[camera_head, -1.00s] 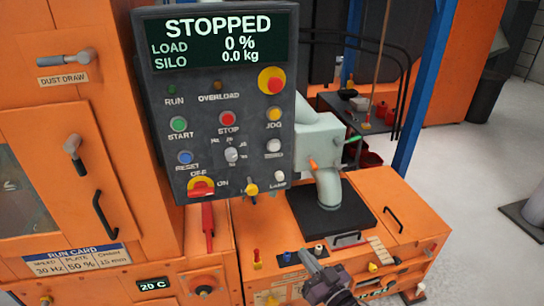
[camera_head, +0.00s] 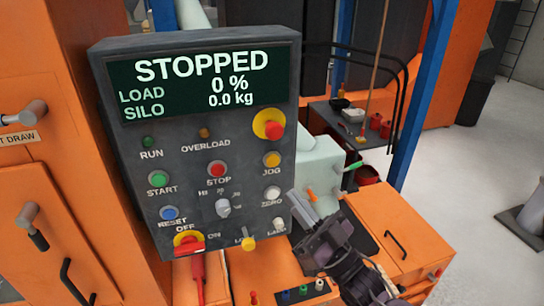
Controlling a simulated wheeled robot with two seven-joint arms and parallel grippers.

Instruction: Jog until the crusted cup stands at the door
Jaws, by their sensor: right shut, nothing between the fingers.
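The dark control panel (camera_head: 130,170) fills the middle of the head view. Its screen (camera_head: 205,82) reads STOPPED, LOAD 0 % and SILO 0.0 kg. The yellow JOG button (camera_head: 272,159) is on the panel's right side, below the red and yellow emergency button (camera_head: 268,124). My right gripper (camera_head: 301,203) is shut and empty, at the panel's lower right edge, below and right of the JOG button and apart from it. An orange door (camera_head: 45,205) with handles is at the left, partly cut off. No crusted cup shows. My left gripper is out of view.
The green START button (camera_head: 159,179), red STOP button (camera_head: 217,169) and white ZERO button (camera_head: 273,193) sit near JOG. An orange cabinet (camera_head: 410,220) stands behind my right arm. A dark shelf (camera_head: 335,125) holds bowls and red vessels. Grey floor is open at the right.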

